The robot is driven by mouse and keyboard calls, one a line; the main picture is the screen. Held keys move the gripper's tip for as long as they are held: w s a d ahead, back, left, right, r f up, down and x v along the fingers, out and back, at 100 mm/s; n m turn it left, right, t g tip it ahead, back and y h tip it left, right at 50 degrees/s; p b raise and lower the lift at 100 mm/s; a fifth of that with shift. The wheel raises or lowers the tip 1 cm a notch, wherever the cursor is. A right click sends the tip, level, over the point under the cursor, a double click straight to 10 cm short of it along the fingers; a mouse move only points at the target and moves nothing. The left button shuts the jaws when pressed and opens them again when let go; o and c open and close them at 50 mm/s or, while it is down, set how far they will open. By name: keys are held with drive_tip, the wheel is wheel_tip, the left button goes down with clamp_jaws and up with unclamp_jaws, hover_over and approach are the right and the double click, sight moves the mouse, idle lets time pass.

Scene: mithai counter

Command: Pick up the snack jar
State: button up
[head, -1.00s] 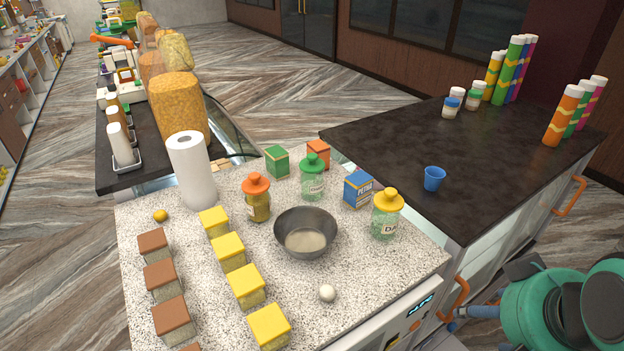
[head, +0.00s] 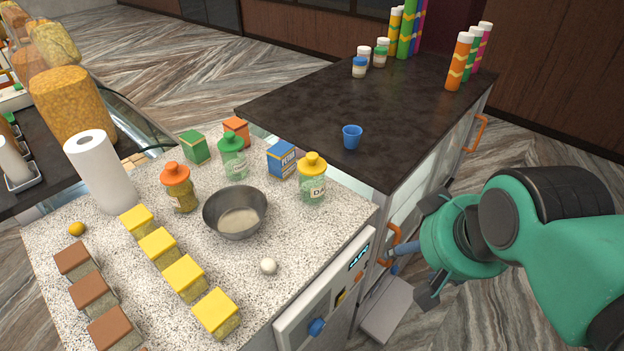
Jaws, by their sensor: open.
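Three lidded glass jars stand upright on the speckled counter (head: 310,235); which one is the snack jar, I cannot tell for sure. One jar has an orange lid and yellowish contents (head: 180,190), one is green-lidded (head: 233,158), and one is yellow-lidded with a partly readable label (head: 312,180). My gripper (head: 412,250) is at the right, beyond the counter's right edge and apart from all jars. It is open, with no object visible in it; my wrist hides part of it.
A metal bowl (head: 236,214) stands between the orange- and yellow-lidded jars. A white ball (head: 268,266), yellow-lidded boxes (head: 184,277) and brown-topped boxes (head: 93,292) lie nearer. Green (head: 195,147) and blue (head: 282,160) cartons stand behind. The dark counter (head: 300,105) holds a blue cup (head: 352,137).

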drive_tip(key=o, duration=0.4)
drive_tip(key=shift+o, duration=0.2)
wheel_tip(320, 180, up, 8)
drive_tip(key=n+g+y+p, duration=0.1)
drive_tip(key=n+p, duration=0.3)
drive_tip(key=p, duration=0.5)
hover_over(313, 156)
drive_tip(key=s+d, duration=0.1)
drive_tip(key=s, duration=0.3)
drive_tip(key=shift+s+d+r, duration=0.1)
drive_tip(key=shift+s+d, duration=0.05)
drive_tip(key=shift+s, duration=0.05)
drive_tip(key=shift+x, duration=4.25)
